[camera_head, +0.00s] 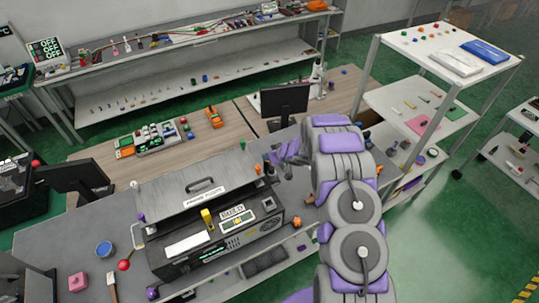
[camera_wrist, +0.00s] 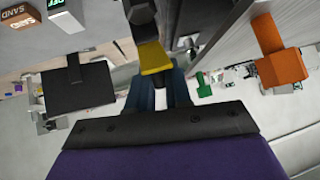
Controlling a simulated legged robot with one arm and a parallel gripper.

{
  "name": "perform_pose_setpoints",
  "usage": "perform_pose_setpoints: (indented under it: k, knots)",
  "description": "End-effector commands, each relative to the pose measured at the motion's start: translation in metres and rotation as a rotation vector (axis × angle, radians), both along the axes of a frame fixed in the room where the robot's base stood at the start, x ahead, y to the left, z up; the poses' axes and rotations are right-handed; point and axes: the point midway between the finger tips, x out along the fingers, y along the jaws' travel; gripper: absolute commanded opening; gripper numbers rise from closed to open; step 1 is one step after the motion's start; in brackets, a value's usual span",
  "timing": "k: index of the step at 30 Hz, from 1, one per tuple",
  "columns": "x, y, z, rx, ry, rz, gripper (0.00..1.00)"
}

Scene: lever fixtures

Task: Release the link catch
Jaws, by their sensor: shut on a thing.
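My gripper (camera_head: 283,157) is above the right back corner of a grey box fixture (camera_head: 172,195) in the head view. In the wrist view my gripper (camera_wrist: 160,86) has its two bluish fingers close together at a yellow tab (camera_wrist: 156,57) on a dark grey lever (camera_wrist: 141,14). The fingers are shut on this yellow-tipped lever. Much of the tab is in plain view; the fingers' contact with it is partly hidden. I see no label naming the link catch.
The box has a lid with a handle (camera_head: 203,186) and a yellow piece (camera_head: 207,216) at its front. A monitor (camera_head: 285,100) stands behind my gripper. A shelf rack (camera_head: 435,102) stands on the right.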

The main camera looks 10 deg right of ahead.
Motion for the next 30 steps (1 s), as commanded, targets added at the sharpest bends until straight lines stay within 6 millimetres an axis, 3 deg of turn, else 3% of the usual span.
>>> perform_pose_setpoints:
  k: [8, 9, 13, 23, 30]
  knots:
    - [0.0, -0.001, -0.001, -0.001, 0.001, -0.001, 0.0]
    - [0.0, -0.001, -0.001, -0.001, 0.001, -0.001, 0.23]
    - [0.0, 0.0, -0.001, 0.0, 0.001, -0.001, 0.35]
    - [-0.002, -0.002, 0.002, 0.001, 0.0, -0.001, 0.35]
    - [-0.015, -0.012, 0.019, 0.0, -0.003, -0.002, 0.35]
